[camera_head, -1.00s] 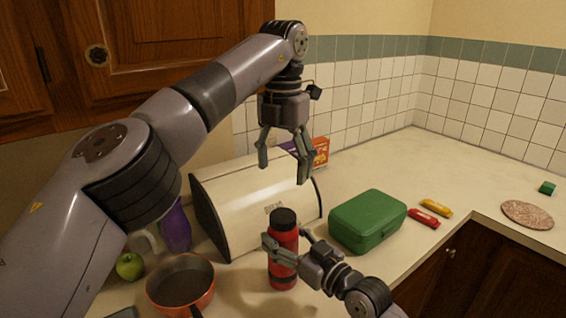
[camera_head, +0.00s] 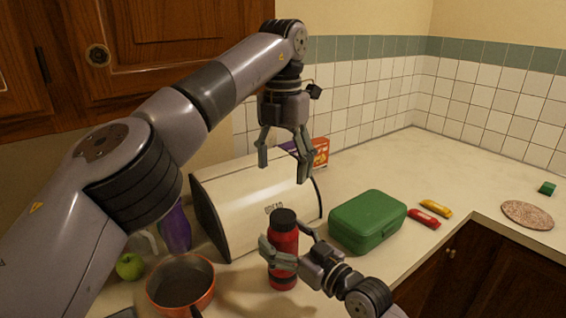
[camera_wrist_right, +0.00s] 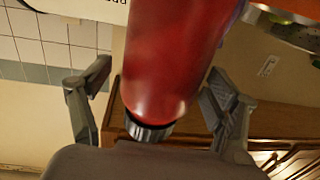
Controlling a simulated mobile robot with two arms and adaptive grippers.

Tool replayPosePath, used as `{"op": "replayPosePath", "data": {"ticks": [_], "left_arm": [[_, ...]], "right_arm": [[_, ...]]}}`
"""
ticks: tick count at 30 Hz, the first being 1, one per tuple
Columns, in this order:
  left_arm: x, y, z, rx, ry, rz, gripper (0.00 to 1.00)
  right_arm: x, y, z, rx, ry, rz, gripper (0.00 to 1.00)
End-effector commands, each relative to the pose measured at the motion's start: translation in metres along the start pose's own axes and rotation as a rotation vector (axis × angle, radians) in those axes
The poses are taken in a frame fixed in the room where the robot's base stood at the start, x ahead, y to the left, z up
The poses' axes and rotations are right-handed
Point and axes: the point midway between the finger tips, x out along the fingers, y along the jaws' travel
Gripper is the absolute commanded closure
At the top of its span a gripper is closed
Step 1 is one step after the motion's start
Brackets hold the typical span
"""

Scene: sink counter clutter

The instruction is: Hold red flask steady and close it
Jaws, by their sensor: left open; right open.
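The red flask (camera_head: 285,244) stands upright on the counter in front of the bread bin, with a black cap (camera_head: 284,217) on top. I cannot tell how tight the cap sits. My right gripper (camera_head: 286,238) is open, with one finger on either side of the flask body. In the right wrist view the flask (camera_wrist_right: 172,50) appears upside down between the open fingers, with gaps on both sides and the ribbed dark cap (camera_wrist_right: 150,131) low in the picture. My left gripper (camera_head: 284,172) is open and empty, pointing down above the flask and in front of the bread bin.
The cream bread bin (camera_head: 255,207) is close behind the flask. A green lunch box (camera_head: 368,222) is to the right, an orange pot (camera_head: 207,300) and green apple (camera_head: 129,266) to the left. Red (camera_head: 424,219) and yellow (camera_head: 436,208) bars lie farther right.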

Motion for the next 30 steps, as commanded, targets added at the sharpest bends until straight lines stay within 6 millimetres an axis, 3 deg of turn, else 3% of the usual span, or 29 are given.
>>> {"op": "replayPosePath", "data": {"ticks": [5, 18, 23, 30], "left_arm": [[0.0, 0.0, 0.0, 0.0, 0.0, 0.0, 0.31], [0.0, 0.0, 0.0, 0.0, 0.0, 0.0, 0.31], [0.0, 0.0, 0.0, 0.0, 0.0, 0.0, 0.31], [0.0, 0.0, 0.0, 0.0, 0.0, 0.0, 0.31]], "right_arm": [[-0.018, 0.001, 0.002, -0.001, -0.002, 0.002, 0.19], [-0.104, 0.001, 0.002, -0.001, -0.004, 0.001, 0.19], [-0.117, 0.0, 0.001, 0.0, -0.002, 0.0, 0.19], [-0.12, 0.0, 0.0, 0.0, 0.0, 0.0, 0.19]]}}
